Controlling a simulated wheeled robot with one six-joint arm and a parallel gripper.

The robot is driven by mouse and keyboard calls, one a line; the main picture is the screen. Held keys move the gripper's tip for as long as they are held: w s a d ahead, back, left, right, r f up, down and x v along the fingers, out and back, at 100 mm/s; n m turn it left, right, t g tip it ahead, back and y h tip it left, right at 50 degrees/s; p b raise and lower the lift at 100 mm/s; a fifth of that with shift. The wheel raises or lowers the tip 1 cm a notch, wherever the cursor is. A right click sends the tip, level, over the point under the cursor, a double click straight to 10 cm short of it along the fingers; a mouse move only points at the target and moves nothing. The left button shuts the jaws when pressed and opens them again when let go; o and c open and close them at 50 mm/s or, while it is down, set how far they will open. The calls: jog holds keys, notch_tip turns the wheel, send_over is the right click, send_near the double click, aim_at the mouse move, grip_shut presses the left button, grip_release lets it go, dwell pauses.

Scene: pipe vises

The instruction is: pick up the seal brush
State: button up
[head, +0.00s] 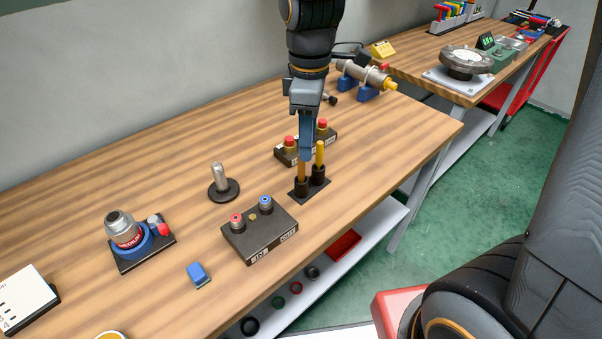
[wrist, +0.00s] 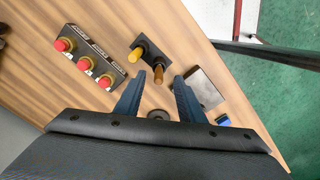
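Two upright handles stand in a black two-cup holder (head: 302,188) near the table's front edge: an orange-brown handle (head: 301,171) and a yellow handle (head: 320,153). I cannot tell from their look which is the seal brush; any bristles are hidden in the cups. In the wrist view the brown handle (wrist: 158,75) lies between and just beyond my fingertips, and the yellow handle (wrist: 136,54) is farther off to the left. My gripper (head: 306,156) points down over the holder. In the wrist view my gripper (wrist: 157,84) is open, with nothing held between its fingers.
A black box with red buttons (wrist: 92,62) stands close behind the holder. A dark box with red and blue knobs (head: 260,231) stands in front-left. A metal post on a round base (head: 222,182) and a blue block (head: 199,274) are farther left. Bare wood lies between them.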

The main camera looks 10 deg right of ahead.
jog(key=shift+w+a+r+n, duration=0.15)
jog(key=shift+w+a+n, duration=0.1)
jog(key=shift+a+n, duration=0.6)
jog(key=shift+f, duration=0.35)
jog(key=p, duration=0.2)
send_over(301, 182)
jog(key=shift+w+d+f, duration=0.1)
jog(key=shift+w+f, duration=0.1)
jog(key=shift+f, duration=1.55)
jog(key=shift+w+f, duration=0.15)
jog(key=shift+f, duration=1.55)
grip_shut()
